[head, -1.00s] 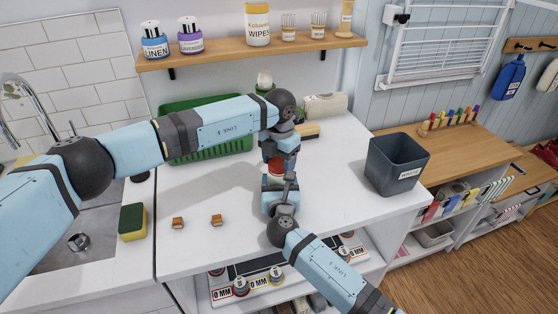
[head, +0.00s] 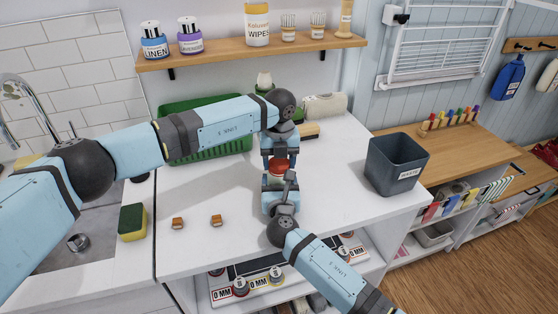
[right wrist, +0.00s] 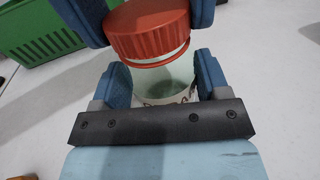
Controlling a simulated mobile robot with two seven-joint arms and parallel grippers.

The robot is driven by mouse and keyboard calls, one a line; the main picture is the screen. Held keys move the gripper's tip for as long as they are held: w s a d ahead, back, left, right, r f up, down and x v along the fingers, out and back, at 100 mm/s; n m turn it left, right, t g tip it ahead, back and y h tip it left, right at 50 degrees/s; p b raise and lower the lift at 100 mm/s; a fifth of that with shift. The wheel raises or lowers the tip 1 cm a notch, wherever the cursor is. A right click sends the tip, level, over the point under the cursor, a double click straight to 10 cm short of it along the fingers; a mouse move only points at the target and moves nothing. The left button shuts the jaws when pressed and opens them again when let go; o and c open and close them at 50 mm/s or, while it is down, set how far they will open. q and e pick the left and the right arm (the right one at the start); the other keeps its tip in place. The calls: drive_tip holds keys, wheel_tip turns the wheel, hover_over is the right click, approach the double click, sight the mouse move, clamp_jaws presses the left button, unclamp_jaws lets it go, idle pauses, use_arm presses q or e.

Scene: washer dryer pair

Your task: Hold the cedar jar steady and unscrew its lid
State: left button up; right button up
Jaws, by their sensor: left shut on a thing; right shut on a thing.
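The cedar jar (right wrist: 168,87) is a pale, see-through jar with a partly hidden label, upright over the white counter. Its ridged orange-red lid (right wrist: 148,31) is at the top of the jar; I cannot tell whether it is free of the thread. The lid also shows in the head view (head: 279,165). My right gripper (right wrist: 163,82) is shut around the jar body, one blue pad on each side; in the head view it is below the lid (head: 280,184). My left gripper (head: 280,157) reaches down from above and is shut on the lid.
A green basket (head: 215,145) stands behind my left arm. A grey bin (head: 394,165) is at the right of the counter. Two small wooden blocks (head: 178,223) (head: 216,220) and a sponge (head: 132,222) lie at the left. The white counter (head: 335,190) is clear right of the jar.

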sight(279, 162)
use_arm(q)
drive_tip(key=shift+r, duration=0.15)
drive_tip(key=shift+r, duration=1)
drive_tip(key=shift+r, duration=2)
use_arm(e)
drive_tip(key=o, duration=1.8)
